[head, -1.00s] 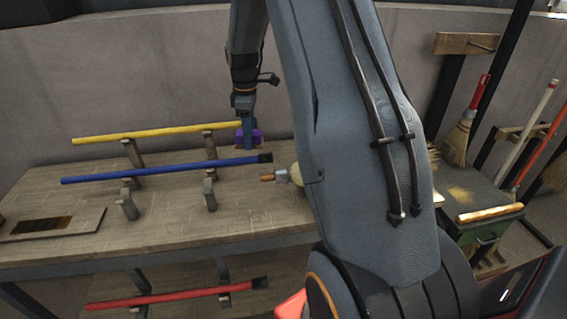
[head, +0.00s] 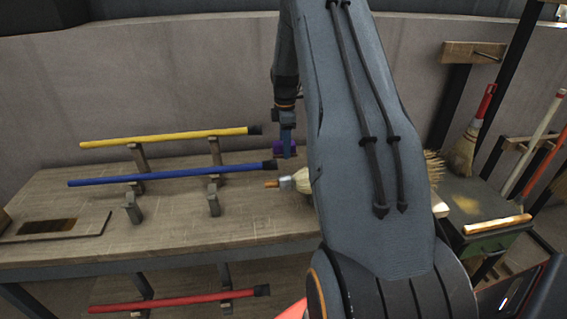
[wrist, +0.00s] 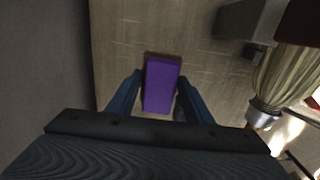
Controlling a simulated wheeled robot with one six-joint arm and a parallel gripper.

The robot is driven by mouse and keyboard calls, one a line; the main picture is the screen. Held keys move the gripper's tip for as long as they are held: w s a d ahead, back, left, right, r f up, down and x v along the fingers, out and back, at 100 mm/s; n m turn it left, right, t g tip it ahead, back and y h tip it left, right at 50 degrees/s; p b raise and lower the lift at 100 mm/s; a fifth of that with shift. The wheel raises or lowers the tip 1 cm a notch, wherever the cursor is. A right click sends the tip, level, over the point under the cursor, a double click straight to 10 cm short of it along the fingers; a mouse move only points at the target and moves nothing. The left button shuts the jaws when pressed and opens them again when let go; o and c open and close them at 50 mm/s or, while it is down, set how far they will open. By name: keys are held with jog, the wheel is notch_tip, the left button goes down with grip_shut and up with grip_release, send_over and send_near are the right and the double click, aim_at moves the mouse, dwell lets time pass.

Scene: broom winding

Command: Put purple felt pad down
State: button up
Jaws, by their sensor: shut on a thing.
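The purple felt pad (wrist: 161,84) is a small purple block between the two blue fingers of my gripper (wrist: 154,98) in the wrist view. My gripper is shut on it, above the wooden bench top. In the head view the pad (head: 281,146) shows at the lower end of my gripper (head: 287,150), near the back of the bench, partly hidden by my arm. I cannot tell how far the pad is above the bench.
The bench (head: 150,235) carries a yellow pole (head: 165,138) and a blue pole (head: 170,174) on holders. A broom head (wrist: 290,75) lies to the right of the pad. A red pole (head: 180,300) is on the lower shelf. The wall is close behind.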

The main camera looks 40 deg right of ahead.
aim_at(285, 168)
jog(key=shift+f+p, duration=0.9)
jog(key=shift+f, duration=2.4)
jog(key=shift+f, duration=0.1)
jog(key=o, duration=0.9)
jog(key=shift+o, duration=0.2)
